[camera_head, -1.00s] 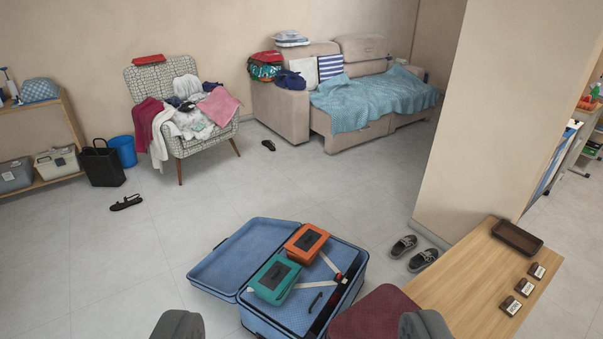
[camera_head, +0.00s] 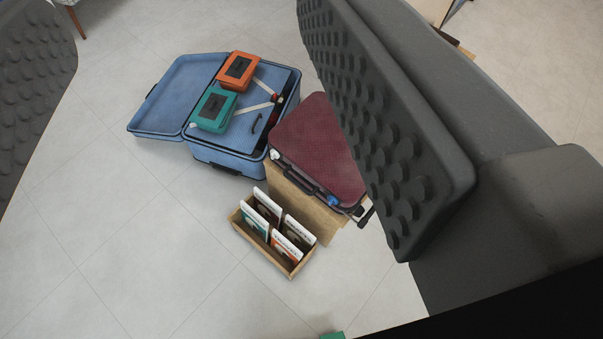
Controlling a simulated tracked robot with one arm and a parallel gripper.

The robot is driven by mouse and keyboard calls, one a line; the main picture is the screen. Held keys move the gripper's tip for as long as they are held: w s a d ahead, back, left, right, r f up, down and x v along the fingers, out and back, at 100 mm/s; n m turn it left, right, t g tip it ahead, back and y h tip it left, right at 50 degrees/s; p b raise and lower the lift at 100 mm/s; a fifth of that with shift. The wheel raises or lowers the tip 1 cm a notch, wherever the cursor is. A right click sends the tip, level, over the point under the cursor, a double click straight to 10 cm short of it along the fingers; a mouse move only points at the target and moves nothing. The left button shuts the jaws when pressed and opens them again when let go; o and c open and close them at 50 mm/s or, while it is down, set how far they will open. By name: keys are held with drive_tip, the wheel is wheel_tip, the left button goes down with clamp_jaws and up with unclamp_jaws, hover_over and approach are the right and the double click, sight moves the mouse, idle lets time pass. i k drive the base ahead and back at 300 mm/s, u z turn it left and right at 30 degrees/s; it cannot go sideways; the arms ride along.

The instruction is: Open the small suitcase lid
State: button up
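A small maroon suitcase (camera_head: 318,143) lies flat with its lid shut on a wooden stand (camera_head: 300,208). Its black handle (camera_head: 298,180) is on the near edge, with a white latch (camera_head: 276,155) on the left and a blue latch (camera_head: 333,201) on the right. My gripper (camera_head: 215,110) is open and empty, its two ridged fingers wide apart. The right finger covers the right part of the suitcase in the picture. I cannot see any contact between finger and suitcase.
A larger blue suitcase (camera_head: 165,95) lies open at left, with a teal box (camera_head: 213,108) and an orange box (camera_head: 239,70) on it. A wooden crate (camera_head: 272,255) with several books stands in front. The tiled floor at lower left is clear.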

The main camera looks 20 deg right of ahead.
sight(310, 141)
drive_tip(key=z, duration=0.65)
drive_tip(key=k, duration=1.2)
drive_tip(key=u, duration=0.7)
drive_tip(key=i, duration=1)
drive_tip(key=z, duration=0.05)
